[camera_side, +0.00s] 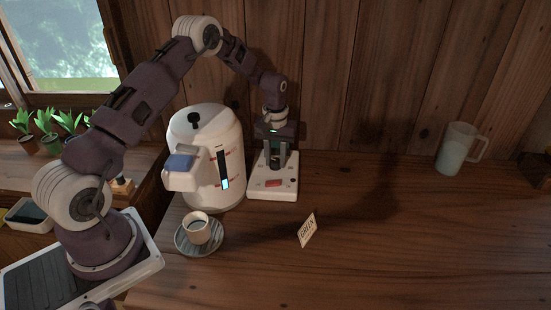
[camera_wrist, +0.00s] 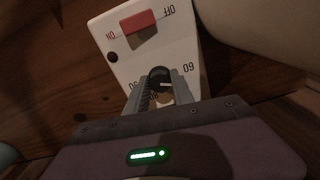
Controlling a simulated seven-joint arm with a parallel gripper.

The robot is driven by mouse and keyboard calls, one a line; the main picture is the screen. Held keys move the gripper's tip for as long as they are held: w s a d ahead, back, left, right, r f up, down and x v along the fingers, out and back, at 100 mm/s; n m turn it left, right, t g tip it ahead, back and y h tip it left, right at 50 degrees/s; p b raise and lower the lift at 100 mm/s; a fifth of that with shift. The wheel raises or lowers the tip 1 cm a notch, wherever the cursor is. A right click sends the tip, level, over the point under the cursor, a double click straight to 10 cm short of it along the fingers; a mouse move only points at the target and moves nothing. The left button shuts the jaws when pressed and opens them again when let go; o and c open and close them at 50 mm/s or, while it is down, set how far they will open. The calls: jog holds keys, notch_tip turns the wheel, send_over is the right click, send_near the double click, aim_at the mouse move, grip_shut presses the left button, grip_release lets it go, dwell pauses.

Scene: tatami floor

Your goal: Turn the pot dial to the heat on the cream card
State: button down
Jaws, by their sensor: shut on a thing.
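The white dial base (camera_side: 273,187) stands right of the white pot (camera_side: 222,150) on the wooden counter. My gripper (camera_side: 277,160) points down over this base, its fingers shut on the dark dial. In the wrist view the dial (camera_wrist: 159,73) shows between the two fingertips (camera_wrist: 160,88), with a light mark on it. Upside-down numbers flank it, one reading 60 at right and one, partly hidden, perhaps 90 at left. The cream card (camera_side: 307,230) stands tilted on the counter in front, and its word looks like GREEN.
A red switch (camera_wrist: 139,22) marked ON and OFF sits on the base. A cup (camera_side: 196,228) of dark liquid stands on a striped saucer (camera_side: 185,246) before the pot. The counter between is clear.

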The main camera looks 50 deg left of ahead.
jog(key=m, duration=0.3)
jog(key=shift+m, duration=2.1)
jog(key=c, duration=1.1)
grip_release()
